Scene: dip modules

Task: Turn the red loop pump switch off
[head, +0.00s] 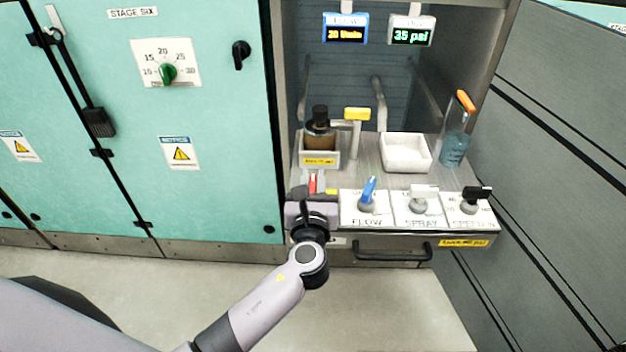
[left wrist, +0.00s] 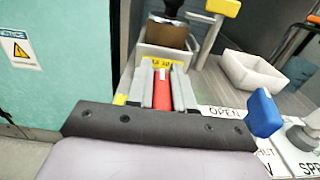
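The red loop pump switch (left wrist: 162,88) is a narrow red handle at the left end of the control panel, in front of the brown bottle's bin. My left gripper (head: 313,180) reaches it from the front. In the left wrist view the gripper's two grey fingers (left wrist: 163,72) lie on either side of the red handle, close against it, with no clear gap. The handle points away from me, toward the bin. Its base and label are hidden by my gripper. My right gripper is in neither view.
Right of it stand the blue FLOW lever (head: 368,190), the white SPRAY lever (head: 424,191) and a black lever (head: 478,193). Behind are a bin with a brown bottle (head: 320,136), a yellow-topped tap (head: 357,113) and a white tray (head: 405,167). A drawer handle (head: 393,254) is below.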

